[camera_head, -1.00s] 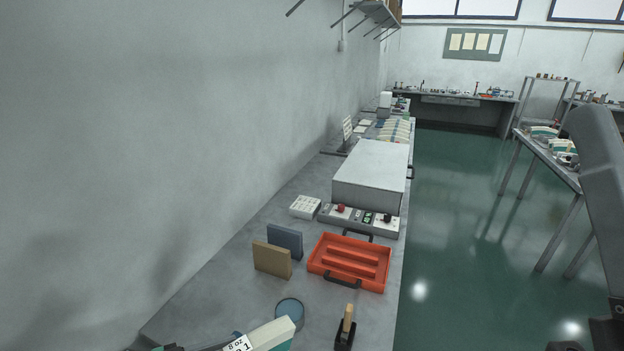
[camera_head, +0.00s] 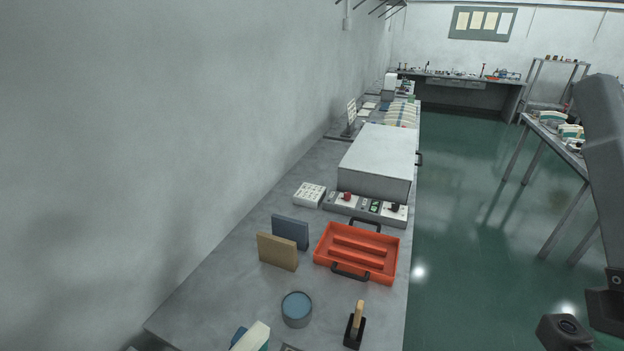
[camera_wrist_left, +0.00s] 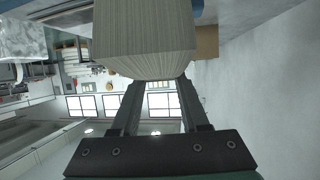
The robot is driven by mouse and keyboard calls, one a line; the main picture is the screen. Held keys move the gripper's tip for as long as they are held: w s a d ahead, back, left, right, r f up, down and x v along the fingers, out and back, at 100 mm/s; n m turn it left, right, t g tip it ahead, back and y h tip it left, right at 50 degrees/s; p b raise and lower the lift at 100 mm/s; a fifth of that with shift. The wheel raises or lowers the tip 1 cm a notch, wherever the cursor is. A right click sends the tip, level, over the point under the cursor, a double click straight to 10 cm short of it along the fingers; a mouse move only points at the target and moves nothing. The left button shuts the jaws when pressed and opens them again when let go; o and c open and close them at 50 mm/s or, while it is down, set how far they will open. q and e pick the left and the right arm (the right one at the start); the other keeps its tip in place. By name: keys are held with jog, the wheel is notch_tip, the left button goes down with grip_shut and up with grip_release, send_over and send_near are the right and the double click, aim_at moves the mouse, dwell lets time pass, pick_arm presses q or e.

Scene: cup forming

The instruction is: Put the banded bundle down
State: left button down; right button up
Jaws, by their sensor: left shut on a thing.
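The banded bundle shows as a cream and teal end (camera_head: 252,338) at the bottom edge of the head view; its label is out of frame. In the left wrist view the bundle (camera_wrist_left: 145,38) is a thick stack with fine striped edges. My left gripper (camera_wrist_left: 157,85) is shut on it, with both fingers reaching its near end. I cannot tell whether the bundle touches the bench (camera_head: 225,300). In the head view most of my left gripper is below the frame. Part of my right arm shows at the right, but its gripper fingers do not.
A blue-topped round tin (camera_head: 297,308) and a wooden-handled tool in a black base (camera_head: 355,325) stand near the bundle. Beyond are tan (camera_head: 277,251) and blue-grey (camera_head: 290,231) upright blocks, a red tray (camera_head: 357,262) and a grey box (camera_head: 378,160). The wall bounds the bench's left.

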pick_arm(q)
jog(key=s+y, duration=0.1)
jog(key=s+a+n+t, duration=0.1)
jog(key=s, duration=0.1)
jog(key=s+n+y, duration=0.1)
jog(key=s, duration=0.1)
jog(key=shift+s+a+y, duration=0.1)
jog(key=shift+a+y, duration=0.15)
jog(key=shift+y, duration=0.05)
jog(key=shift+s+a+r+n+t+p, duration=0.15)
jog(key=shift+s+r+n+t+p, duration=0.25)
jog(key=shift+r+p, duration=0.35)
jog(key=s+r+m+h+p, duration=0.1)
jog(key=s+r+p, duration=0.1)
jog(key=r+p, duration=1)
jog(key=s+r+m+g+h+p, duration=0.1)
jog(key=s+r+p, duration=0.2)
jog(key=r+p, duration=1)
jog(key=p, duration=0.8)
jog(key=shift+r+m, duration=0.2)
jog(key=shift+m, duration=0.1)
